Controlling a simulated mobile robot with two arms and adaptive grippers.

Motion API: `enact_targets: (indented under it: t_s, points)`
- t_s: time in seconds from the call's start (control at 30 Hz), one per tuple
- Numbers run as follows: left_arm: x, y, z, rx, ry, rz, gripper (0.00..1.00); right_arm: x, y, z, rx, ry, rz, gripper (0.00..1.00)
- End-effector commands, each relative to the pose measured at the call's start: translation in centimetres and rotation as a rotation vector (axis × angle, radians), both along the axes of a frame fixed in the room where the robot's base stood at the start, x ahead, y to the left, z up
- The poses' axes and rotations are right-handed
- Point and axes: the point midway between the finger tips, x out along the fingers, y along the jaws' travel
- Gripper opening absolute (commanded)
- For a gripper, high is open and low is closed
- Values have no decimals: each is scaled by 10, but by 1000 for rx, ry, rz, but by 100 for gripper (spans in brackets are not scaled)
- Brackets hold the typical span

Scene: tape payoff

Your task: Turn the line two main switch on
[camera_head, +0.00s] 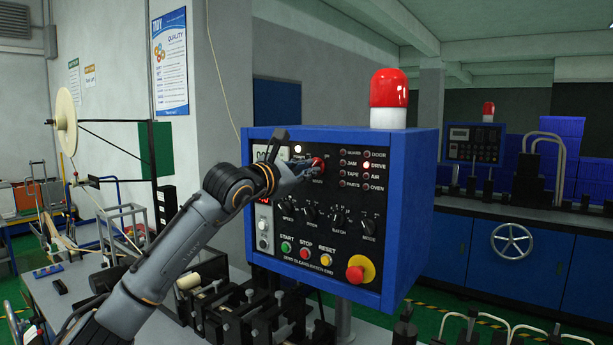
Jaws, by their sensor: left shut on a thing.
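The blue control box (410,210) with a black front panel stands in the middle of the head view. Its red main switch knob (319,163) is at the upper middle of the panel, above a small label. My left gripper (313,168) reaches in from the left and is shut on this knob. The fingers cover much of the knob, so its turn angle is hard to tell. A white lamp (298,149) glows just left of the knob. My right gripper is not in view.
Several black selector knobs (337,213) sit below the switch. Lower are the green, red and yellow buttons (305,253) and a red emergency stop (355,274). A red beacon (389,88) tops the box. Black machine parts (270,318) stand under it. A second panel (475,143) is behind right.

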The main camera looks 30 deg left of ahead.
Motion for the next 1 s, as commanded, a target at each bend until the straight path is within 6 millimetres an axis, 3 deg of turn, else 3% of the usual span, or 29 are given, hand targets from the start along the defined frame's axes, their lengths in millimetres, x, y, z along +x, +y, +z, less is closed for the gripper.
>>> enact_targets:
  t_s: [0.33, 0.8, 0.83, 0.9, 1.0]
  points:
    - [0, 0, 0, 104, -13, 0, 0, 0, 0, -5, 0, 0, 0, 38]
    - [0, 0, 0, 116, -15, 0, 0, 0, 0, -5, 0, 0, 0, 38]
    - [0, 0, 0, 116, -15, 0, 17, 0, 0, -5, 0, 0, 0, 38]
    - [0, 0, 0, 116, -15, 0, 31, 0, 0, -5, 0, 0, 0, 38]
    - [0, 0, 0, 115, -15, 1, 34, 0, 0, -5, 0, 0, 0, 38]
